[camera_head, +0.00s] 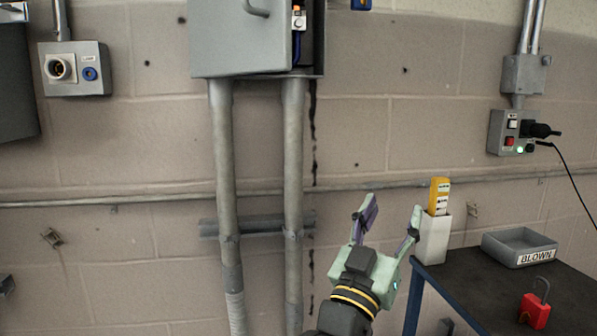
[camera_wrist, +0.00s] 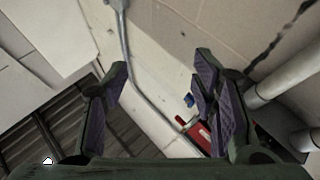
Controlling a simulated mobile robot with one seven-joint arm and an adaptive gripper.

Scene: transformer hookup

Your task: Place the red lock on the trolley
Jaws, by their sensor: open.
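The red lock (camera_head: 534,310) rests on the dark top of the trolley (camera_head: 465,280), near the lower right of the head view, with its shackle upward. My gripper (camera_head: 392,212) is open and empty, raised to the left of the trolley and apart from the lock. Its two spread fingers with purple pads also show in the wrist view (camera_wrist: 160,85), with nothing between them. A red object (camera_wrist: 199,134) is partly hidden behind the right finger there; I cannot tell what it is.
A white holder (camera_head: 434,243) with a yellow device (camera_head: 439,196) stands at the trolley's back left corner, near my gripper. A grey tray (camera_head: 519,246) marked BLOWN sits behind the lock. A grey cabinet (camera_head: 240,40) and vertical pipes (camera_head: 228,180) are on the wall.

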